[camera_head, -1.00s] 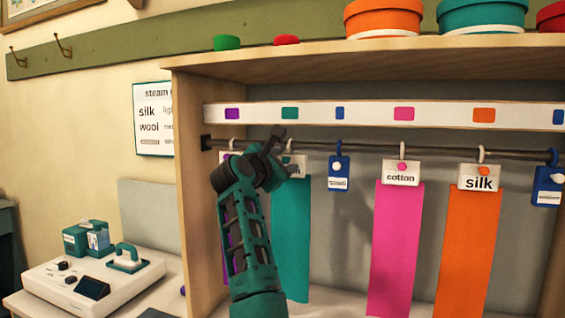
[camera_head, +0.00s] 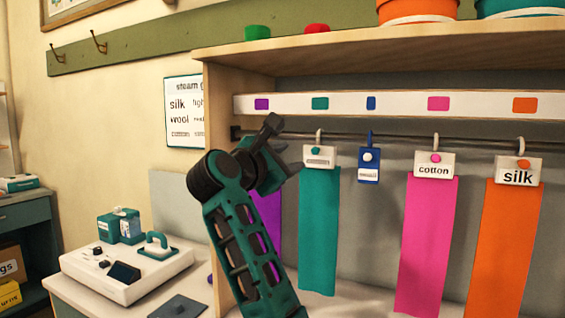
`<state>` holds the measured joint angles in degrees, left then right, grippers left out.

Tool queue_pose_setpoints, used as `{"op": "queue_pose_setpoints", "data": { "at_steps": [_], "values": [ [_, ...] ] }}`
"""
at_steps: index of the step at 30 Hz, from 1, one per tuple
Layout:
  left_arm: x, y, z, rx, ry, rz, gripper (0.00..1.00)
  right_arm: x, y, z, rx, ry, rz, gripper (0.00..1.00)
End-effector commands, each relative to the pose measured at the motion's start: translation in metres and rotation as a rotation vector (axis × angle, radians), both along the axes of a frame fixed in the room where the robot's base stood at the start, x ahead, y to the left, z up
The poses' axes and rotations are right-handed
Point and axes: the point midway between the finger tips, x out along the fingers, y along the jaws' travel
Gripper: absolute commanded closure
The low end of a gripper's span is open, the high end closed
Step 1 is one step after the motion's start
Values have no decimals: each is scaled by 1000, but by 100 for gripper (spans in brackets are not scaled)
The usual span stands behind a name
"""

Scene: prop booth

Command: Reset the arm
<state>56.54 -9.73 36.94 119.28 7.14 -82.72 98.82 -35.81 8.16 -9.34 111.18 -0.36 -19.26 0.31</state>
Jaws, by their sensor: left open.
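My left arm comes up from the bottom of the head view. Its gripper (camera_head: 284,143) is open, with dark fingers apart, in front of the left end of the hanging rail (camera_head: 395,143). I see nothing between the fingers. Behind it hangs a purple cloth strip (camera_head: 268,218), partly hidden by my arm. To the right hang a teal strip (camera_head: 318,235), a small blue tag (camera_head: 368,170), a pink strip (camera_head: 428,245) with a "cotton" tag (camera_head: 434,167) and an orange strip (camera_head: 506,250) with a "silk" tag (camera_head: 517,172). My right gripper is not in view.
The wooden cabinet (camera_head: 222,95) frames the rail. A white machine (camera_head: 127,272) with a teal-handled piece (camera_head: 158,247) and a teal box (camera_head: 120,226) are on the left counter. Orange (camera_head: 417,12) and teal (camera_head: 519,8) tubs stand on top.

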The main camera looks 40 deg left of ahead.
Motion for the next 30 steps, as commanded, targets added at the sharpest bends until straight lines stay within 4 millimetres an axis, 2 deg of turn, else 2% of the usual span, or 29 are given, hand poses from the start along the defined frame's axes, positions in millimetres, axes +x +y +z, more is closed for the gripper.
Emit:
{"op": "queue_pose_setpoints", "data": {
  "at_steps": [6,23,26,29,30],
  "values": [
    [-12,-2,0,0,1,-1,55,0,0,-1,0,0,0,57],
    [-11,-2,-2,5,3,0,55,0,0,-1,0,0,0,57],
    [-7,-2,-13,61,29,11,55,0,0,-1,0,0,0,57],
    [2,-4,-42,206,92,27,55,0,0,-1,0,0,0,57],
    [6,-6,-57,289,124,31,55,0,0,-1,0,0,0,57]
  ]
}}
